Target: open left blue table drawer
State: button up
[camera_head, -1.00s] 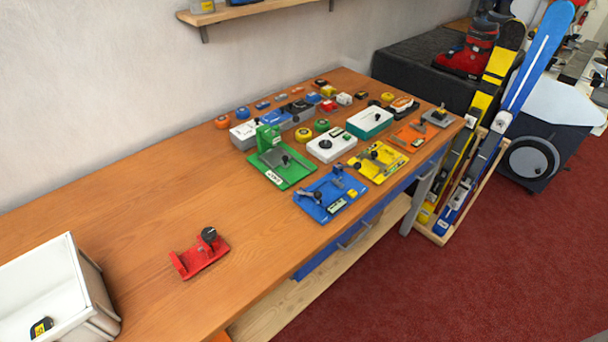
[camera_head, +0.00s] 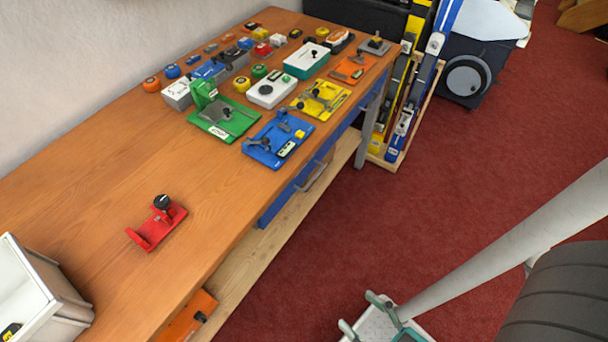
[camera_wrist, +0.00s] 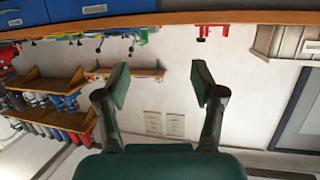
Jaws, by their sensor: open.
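The left blue drawer (camera_head: 283,200) is under the wooden table's front edge, with a grey bar handle (camera_head: 312,178). It looks shut. A second blue drawer (camera_head: 346,131) sits beyond it. In the wrist view, which is upside down, the left drawer (camera_wrist: 122,8) is at the top and the other blue drawer (camera_wrist: 25,12) is at the far left. My gripper (camera_wrist: 161,84) is open and empty, with its dark green fingers apart and clear of both drawers. In the head view my gripper (camera_head: 361,313) is low, over the floor in front of the table.
The table (camera_head: 90,170) bears several coloured fixtures and a red fixture (camera_head: 158,222). A white bin (camera_head: 45,295) stands at its near end. A lower wooden shelf (camera_head: 240,262) holds an orange item (camera_head: 188,318). Skis (camera_head: 408,110) stand beyond the table. Red carpet in front is free.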

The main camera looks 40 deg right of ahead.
jog(key=w+d+f+m+g, duration=0.1)
jog(key=w+f+m, duration=0.1)
jog(key=f, duration=0.2)
jog(key=w+d+f+m+g+h, duration=0.1)
jog(key=w+f+m, duration=0.1)
jog(key=f, duration=0.2)
jog(key=w+d+f+m+h, duration=0.1)
jog(key=w+f+m, duration=0.1)
jog(key=f, duration=0.3)
jog(key=shift+d+m+g, duration=0.3)
jog(key=shift+m+g, duration=0.1)
jog(key=shift+m, duration=0.1)
jog(key=c, duration=0.4)
jog(key=shift+o, duration=0.2)
jog(key=m+t+y, duration=0.3)
jog(key=m+y, duration=0.2)
jog(key=m, duration=0.3)
send_near(313, 178)
jog(key=x, duration=1)
jog(key=shift+d+f, duration=0.15)
jog(key=shift+f, duration=0.1)
grip_shut()
